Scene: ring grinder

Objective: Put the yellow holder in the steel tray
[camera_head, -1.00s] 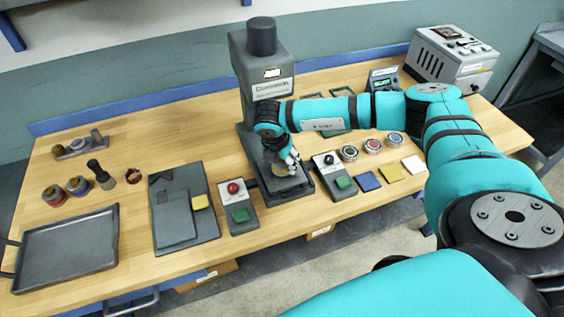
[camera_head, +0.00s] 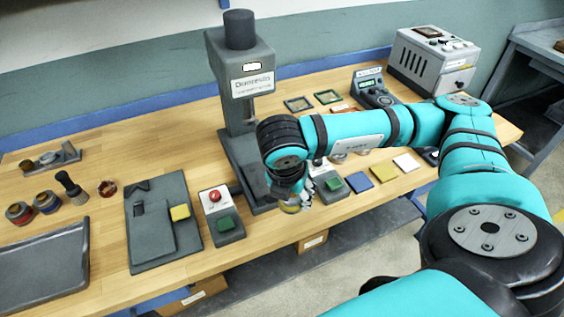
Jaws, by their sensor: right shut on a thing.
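My right gripper (camera_head: 291,198) is in front of the grinder's base, low over the bench's front edge and partly hidden under its own wrist. It is shut on a small yellow thing (camera_head: 291,208), which I take for the yellow holder; only a sliver of it shows below the fingers. The steel tray (camera_head: 42,262) is a grey, low-rimmed tray at the far left, cut off by the picture's edge. Its visible floor is empty. The gripper is well to the right of the tray. My left gripper is not in view.
The grey grinder press (camera_head: 238,75) stands behind my right arm. Several cups and a brush (camera_head: 70,186) stand behind the tray.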

